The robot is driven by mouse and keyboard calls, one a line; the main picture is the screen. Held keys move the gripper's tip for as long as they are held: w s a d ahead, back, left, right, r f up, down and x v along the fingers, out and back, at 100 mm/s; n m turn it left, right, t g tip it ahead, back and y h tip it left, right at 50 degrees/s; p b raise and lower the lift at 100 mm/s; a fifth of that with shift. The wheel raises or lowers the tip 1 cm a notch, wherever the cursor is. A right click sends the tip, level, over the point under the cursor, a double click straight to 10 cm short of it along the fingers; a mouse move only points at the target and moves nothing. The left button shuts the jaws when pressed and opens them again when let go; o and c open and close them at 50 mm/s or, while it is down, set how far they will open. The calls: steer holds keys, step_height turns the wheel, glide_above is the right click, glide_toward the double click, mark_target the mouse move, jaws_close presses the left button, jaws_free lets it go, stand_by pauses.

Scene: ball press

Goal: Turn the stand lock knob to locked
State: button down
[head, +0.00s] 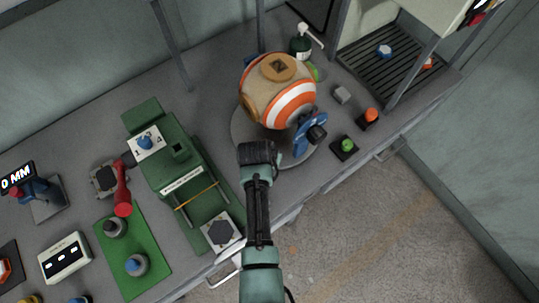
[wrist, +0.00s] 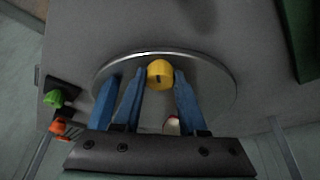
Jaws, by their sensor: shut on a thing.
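A yellow knob (wrist: 159,72) with a small dark mark sits at the edge of the round grey stand (wrist: 215,85) in the wrist view. My gripper (wrist: 158,84) has its blue fingers on both sides of the knob and is shut on it. In the head view my gripper (head: 262,155) is at the front edge of the stand (head: 240,128) and hides the knob. An orange, white and tan ball (head: 283,90) rests on the stand. I cannot tell from the mark whether the knob is locked.
A blue part with a black knob (head: 315,132) is at the ball's front right. A green button (head: 347,145) and an orange button (head: 371,115) stand to the right. A green press (head: 180,165) is close on the left. A soap bottle (head: 301,44) stands behind.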

steer(key=m+h+b, duration=0.1)
steer(key=m, duration=0.1)
steer(key=m+g+h+b, duration=0.1)
steer(key=m, duration=0.2)
steer(key=shift+w+a+f+m, duration=0.15)
steer(key=shift+a+m, duration=0.05)
steer(key=shift+m, duration=0.1)
steer(key=shift+m+g+h+b, duration=0.4)
steer(key=shift+m+g+b, duration=0.4)
steer(key=shift+m+b, duration=1.05)
steer(key=shift+m+p, duration=0.4)
steer(key=shift+m, duration=0.05)
steer(key=shift+c, duration=2.3)
jaws_free()
